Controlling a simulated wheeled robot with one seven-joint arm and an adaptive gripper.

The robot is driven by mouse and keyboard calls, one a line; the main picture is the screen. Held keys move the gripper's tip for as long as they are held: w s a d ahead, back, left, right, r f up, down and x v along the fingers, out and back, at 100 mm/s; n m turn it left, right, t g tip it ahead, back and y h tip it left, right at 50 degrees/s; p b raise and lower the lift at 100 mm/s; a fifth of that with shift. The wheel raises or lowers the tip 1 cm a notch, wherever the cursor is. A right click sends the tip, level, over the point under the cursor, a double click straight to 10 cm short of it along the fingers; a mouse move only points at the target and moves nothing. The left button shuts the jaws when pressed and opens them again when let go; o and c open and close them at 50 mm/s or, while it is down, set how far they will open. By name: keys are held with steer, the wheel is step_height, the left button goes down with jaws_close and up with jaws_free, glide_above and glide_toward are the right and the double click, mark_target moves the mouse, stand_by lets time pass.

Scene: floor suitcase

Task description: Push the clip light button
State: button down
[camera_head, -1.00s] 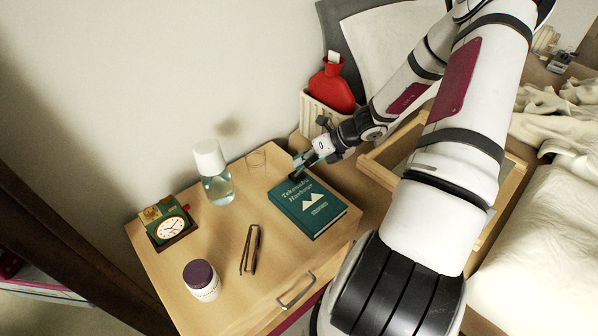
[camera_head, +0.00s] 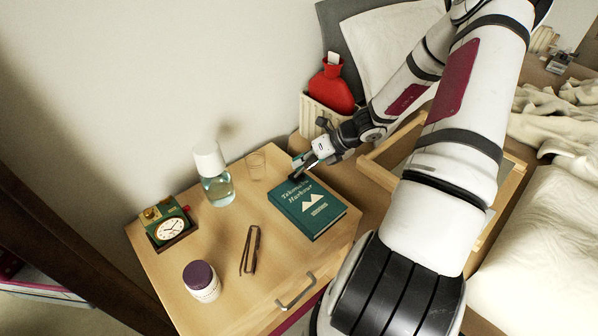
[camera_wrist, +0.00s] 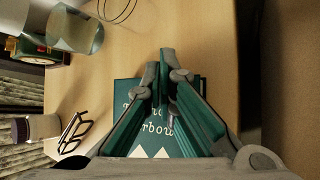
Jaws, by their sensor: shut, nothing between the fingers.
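A dark green hardcover book (camera_head: 314,213) lies flat on the wooden bedside table and also shows in the wrist view (camera_wrist: 185,147). I cannot tell for sure that this piece is the clip light. In the wrist view my gripper (camera_wrist: 166,68) has its fingers converged, shut and empty, with the tips at the book's top edge. The fingers cover part of the book's title. No light button can be made out, nor whether the fingertips touch anything.
The table (camera_head: 222,262) also bears a clear bottle (camera_head: 217,188), a drinking glass (camera_head: 256,166), a clock (camera_head: 171,229), a purple-lidded jar (camera_head: 201,283) and folded glasses (camera_head: 250,251). A red hot-water bottle (camera_head: 331,88) stands behind my gripper.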

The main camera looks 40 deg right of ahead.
steer(key=shift+r+p, duration=0.45)
steer(key=shift+r, duration=0.15)
step_height(320, 180, up, 6)
steer(key=p, duration=0.5)
stand_by(0.4)
